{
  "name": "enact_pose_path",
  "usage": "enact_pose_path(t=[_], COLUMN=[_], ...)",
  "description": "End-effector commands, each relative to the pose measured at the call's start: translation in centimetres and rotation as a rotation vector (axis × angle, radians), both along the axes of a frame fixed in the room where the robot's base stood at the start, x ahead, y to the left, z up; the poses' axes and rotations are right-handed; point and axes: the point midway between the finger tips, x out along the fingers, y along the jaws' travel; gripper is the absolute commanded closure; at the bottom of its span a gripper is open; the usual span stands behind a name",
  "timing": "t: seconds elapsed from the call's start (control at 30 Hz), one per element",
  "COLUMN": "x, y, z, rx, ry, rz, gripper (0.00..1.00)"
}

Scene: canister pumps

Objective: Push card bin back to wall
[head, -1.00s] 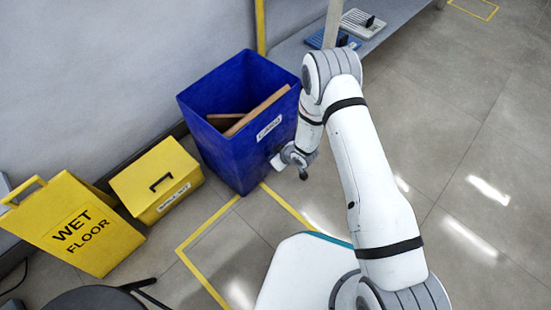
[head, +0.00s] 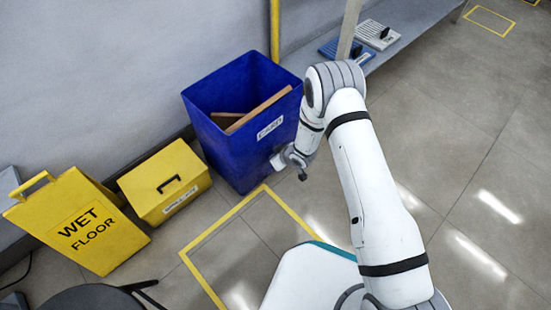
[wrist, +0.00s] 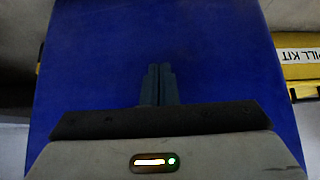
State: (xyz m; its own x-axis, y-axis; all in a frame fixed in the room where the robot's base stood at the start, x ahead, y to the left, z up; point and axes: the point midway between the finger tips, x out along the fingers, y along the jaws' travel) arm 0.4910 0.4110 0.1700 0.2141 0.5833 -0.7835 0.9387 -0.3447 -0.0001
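The blue card bin (head: 228,150) stands upright close to the wall in the head view, with a white label on its front and brown cardboard inside. Its near bottom corner is just beyond the yellow floor tape (head: 212,228). My gripper (head: 279,161) is at the bin's front right face, below the label. In the wrist view the blue bin face (wrist: 90,70) fills most of the picture. There my gripper's two fingers (wrist: 160,84) are together with nothing between them, pointing at the face. They look to be at or against it; exact contact is hard to tell.
A yellow spill kit box (head: 165,182) stands left of the bin, and a yellow wet floor sign (head: 85,225) left of that. A yellow post (head: 275,30) and a low bench (head: 375,55) are behind and right. Open tiled floor (head: 475,150) lies to the right.

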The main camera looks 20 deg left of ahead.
Motion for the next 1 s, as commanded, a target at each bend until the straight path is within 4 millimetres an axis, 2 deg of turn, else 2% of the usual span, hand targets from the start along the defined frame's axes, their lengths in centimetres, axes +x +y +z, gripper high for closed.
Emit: enact_pose_path(t=[0.17, 1.0], x=[0.2, 1.7], y=[0.4, 4.8], z=[0.1, 0.1], rx=[0.004, 0.004], ry=[-0.003, -0.003], rz=[0.002, 0.004], gripper=[1.00, 1.00])
